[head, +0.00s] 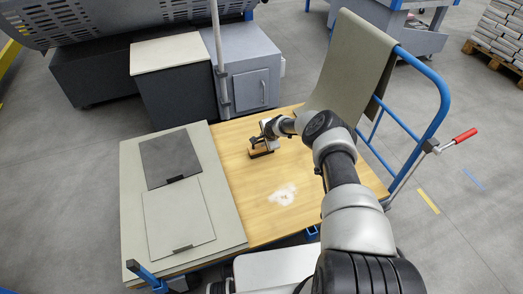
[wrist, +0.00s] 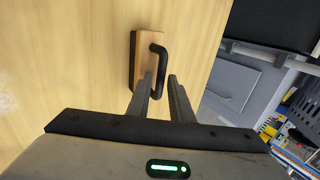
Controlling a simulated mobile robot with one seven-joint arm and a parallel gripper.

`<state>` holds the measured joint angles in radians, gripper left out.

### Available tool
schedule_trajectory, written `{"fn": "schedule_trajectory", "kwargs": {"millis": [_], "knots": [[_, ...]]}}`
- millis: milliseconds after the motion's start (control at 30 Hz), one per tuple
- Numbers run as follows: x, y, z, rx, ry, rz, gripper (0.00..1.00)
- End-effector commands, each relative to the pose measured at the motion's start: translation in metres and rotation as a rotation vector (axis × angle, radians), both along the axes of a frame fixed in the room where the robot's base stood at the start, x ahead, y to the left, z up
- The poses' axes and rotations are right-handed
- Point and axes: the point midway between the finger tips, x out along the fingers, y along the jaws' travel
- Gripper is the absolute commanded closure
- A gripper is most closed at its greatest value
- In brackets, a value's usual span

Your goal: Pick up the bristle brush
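The bristle brush (head: 261,152) lies on the wooden top of the cart in the head view, below my gripper (head: 266,139). In the wrist view the brush (wrist: 141,42) shows a light wooden block, a dark strip along its left side and a black loop handle (wrist: 162,60) on its right. My gripper (wrist: 160,78) is open there, its two dark fingers apart. The lower part of the handle shows at the gap between the fingertips. I cannot tell whether either finger touches it.
A grey board (head: 135,190) with a dark panel (head: 168,157) and a light panel (head: 180,215) covers the cart's left side. A pale patch (head: 282,194) marks the wood (head: 235,215). A draped sheet (head: 345,65) hangs by the blue cart handle (head: 443,95). Grey cabinets (head: 250,75) stand behind.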

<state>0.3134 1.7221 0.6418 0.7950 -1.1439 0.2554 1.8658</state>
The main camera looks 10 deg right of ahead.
Motion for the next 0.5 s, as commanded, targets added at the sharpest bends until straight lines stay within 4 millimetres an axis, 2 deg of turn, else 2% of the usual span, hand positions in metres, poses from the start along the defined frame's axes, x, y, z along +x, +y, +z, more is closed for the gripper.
{"fn": "schedule_trajectory", "kwargs": {"millis": [33, 100, 500], "knots": [[0.0000, 0.0002, 0.0001, 0.000, 0.000, 0.000, 0.90], [-0.0001, 0.0003, 0.0000, 0.000, 0.000, 0.000, 1.00], [0.0005, 0.0006, 0.0027, 0.001, -0.002, 0.001, 1.00]]}}
